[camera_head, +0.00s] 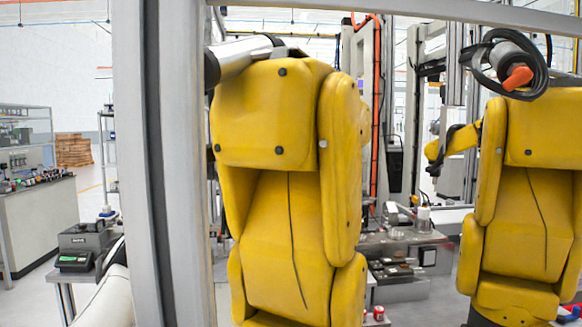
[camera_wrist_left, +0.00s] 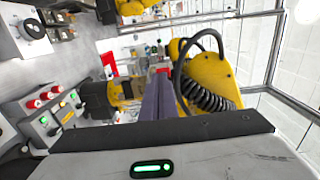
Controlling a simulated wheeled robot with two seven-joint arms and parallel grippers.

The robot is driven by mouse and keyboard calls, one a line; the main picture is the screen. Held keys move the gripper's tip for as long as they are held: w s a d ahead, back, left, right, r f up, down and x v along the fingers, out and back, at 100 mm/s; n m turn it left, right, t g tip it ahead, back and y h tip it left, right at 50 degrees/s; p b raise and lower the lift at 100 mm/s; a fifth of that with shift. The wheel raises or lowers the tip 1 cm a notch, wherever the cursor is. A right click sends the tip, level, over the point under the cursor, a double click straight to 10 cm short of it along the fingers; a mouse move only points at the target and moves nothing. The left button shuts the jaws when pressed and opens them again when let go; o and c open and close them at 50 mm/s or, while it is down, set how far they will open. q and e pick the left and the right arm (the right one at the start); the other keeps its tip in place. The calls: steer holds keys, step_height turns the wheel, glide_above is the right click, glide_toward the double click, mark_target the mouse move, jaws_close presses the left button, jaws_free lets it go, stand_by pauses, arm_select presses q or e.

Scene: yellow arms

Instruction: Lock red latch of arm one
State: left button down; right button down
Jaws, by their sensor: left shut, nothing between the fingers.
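Two large yellow robot arms, one on the left (camera_head: 285,200) and one on the right (camera_head: 525,190), stand behind the grey frame in the head view. A yellow arm (camera_wrist_left: 215,75) with a black coiled hose also shows in the wrist view. A red part (camera_wrist_left: 108,62) sits left of my fingers in the wrist view; I cannot tell whether it is the latch. My left gripper (camera_wrist_left: 158,75) shows its grey-purple fingers together, with nothing between them. It appears apart from the yellow arm. My right gripper is in neither view.
A thick grey post (camera_head: 165,160) stands close in front of the yellow arms. A control box (camera_wrist_left: 50,115) with red knobs and lit buttons is at the left of the wrist view. Workbenches (camera_head: 45,215) stand at the left of the head view, with open floor beyond.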

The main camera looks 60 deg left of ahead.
arm_select(q)
steer(key=v, duration=1)
steer(key=shift+s, duration=0.1)
stand_by(0.3)
